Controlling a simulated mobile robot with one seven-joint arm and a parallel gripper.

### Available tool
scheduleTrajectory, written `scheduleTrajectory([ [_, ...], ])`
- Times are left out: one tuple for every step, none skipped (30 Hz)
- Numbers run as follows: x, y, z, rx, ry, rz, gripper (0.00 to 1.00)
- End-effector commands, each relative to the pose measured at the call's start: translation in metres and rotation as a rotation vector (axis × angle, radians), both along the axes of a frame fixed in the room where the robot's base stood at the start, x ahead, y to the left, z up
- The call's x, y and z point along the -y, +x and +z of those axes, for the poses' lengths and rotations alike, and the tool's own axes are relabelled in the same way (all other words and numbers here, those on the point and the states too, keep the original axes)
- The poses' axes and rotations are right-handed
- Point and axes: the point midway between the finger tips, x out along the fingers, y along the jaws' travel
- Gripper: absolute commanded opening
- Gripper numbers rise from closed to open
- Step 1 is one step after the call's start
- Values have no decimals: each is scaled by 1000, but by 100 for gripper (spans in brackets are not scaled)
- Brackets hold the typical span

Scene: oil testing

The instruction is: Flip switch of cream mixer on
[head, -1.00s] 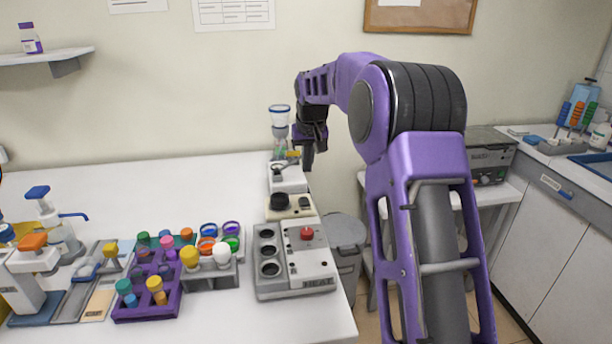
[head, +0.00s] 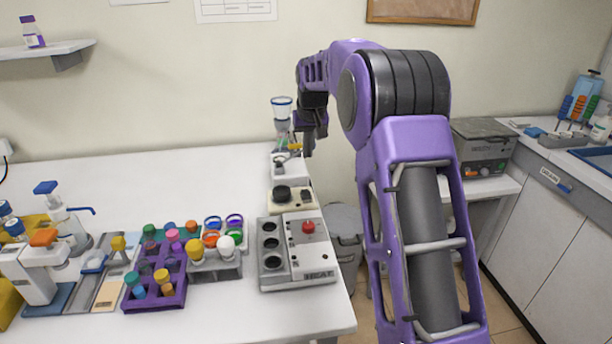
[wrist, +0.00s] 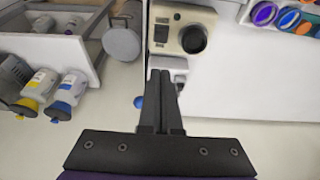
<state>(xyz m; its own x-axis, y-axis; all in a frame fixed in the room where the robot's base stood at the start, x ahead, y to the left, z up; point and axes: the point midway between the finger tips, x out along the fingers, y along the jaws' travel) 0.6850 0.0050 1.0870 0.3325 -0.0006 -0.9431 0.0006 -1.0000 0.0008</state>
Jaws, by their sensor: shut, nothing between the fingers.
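The cream mixer (head: 304,205) is a small cream box with a round black cup on top, at the right edge of the white table. In the wrist view the mixer (wrist: 178,47) lies at top centre, with a dark switch (wrist: 162,34) beside the round black cup (wrist: 193,39). Whether the switch is on or off is too small to tell. My gripper (wrist: 160,73) is shut and empty. Its fingertips appear just short of the mixer in the wrist view, over a white device. In the head view my gripper (head: 308,150) hangs beyond the mixer, apart from it.
A grey heater block (head: 297,275) with a red knob stands in front of the mixer. A white device (head: 289,166) with a glass funnel (head: 281,108) stands behind it. A purple tube rack (head: 160,297) is further left. The back left of the table is clear.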

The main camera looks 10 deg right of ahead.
Motion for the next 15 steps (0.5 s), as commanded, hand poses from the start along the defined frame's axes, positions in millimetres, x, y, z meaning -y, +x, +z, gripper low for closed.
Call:
scheduleTrajectory([
  [0, 0, -2, 0, 0, 0, 0],
  [0, 0, -2, 0, 0, 0, 0],
  [0, 0, -2, 0, 0, 0, 0],
  [0, 0, -2, 0, 0, 0, 0],
  [0, 0, -2, 0, 0, 0, 0],
  [0, 0, -2, 0, 0, 0, 0],
  [0, 0, -3, 0, 0, -1, 0],
  [0, 1, -4, 0, 0, -1, 0],
  [0, 1, -6, -1, 0, -1, 0],
  [0, 2, -9, -1, 0, -1, 0],
  [0, 3, -12, -1, 0, -1, 0],
  [0, 5, -18, -3, 1, -1, 0],
  [0, 6, -23, -3, 1, -1, 0],
  [0, 8, -28, -3, 1, -1, 0],
  [0, 11, -35, -3, 1, -1, 0],
])
